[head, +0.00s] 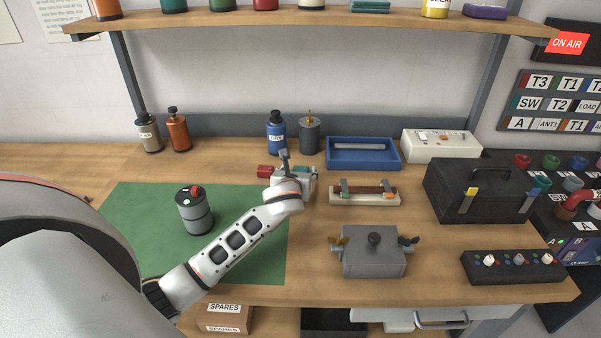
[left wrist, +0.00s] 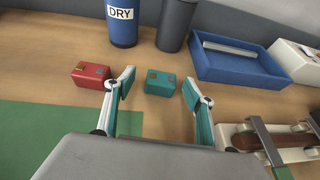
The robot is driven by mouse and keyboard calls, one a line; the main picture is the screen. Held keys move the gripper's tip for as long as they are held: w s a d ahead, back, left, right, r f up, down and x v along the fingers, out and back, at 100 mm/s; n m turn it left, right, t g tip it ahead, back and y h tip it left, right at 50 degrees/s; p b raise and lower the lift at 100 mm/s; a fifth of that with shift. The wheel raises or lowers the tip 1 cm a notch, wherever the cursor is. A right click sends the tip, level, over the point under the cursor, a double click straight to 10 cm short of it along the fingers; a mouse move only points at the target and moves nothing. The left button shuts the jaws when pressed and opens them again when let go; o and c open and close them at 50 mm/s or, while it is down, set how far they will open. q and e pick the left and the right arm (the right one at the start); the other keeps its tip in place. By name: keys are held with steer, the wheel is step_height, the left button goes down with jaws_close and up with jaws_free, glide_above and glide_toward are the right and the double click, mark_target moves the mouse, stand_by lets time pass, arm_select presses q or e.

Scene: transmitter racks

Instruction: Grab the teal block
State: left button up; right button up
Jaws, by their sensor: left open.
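The teal block (left wrist: 160,84) lies on the wooden bench, seen in the left wrist view between and just beyond my left gripper's fingertips. My left gripper (left wrist: 158,88) is open, with one finger on each side of the block's line and nothing held. In the head view my left gripper (head: 298,168) is over the middle of the bench, and it hides most or all of the teal block there. My right gripper is not in view.
A red block (left wrist: 91,75) lies just left of the left finger. A blue bottle (left wrist: 124,20) and dark canister (left wrist: 176,22) stand behind. A blue tray (left wrist: 213,69) is back right. A holder with a brown rod (head: 364,199) sits right of the gripper. A green mat (head: 262,262) lies left.

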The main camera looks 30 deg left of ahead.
mark_target(301, 168)
arm_select(q)
steer(key=shift+x, duration=1.85)
steer(key=shift+d, duration=0.15)
steer(key=c, duration=1.2)
steer(key=shift+r, duration=0.1)
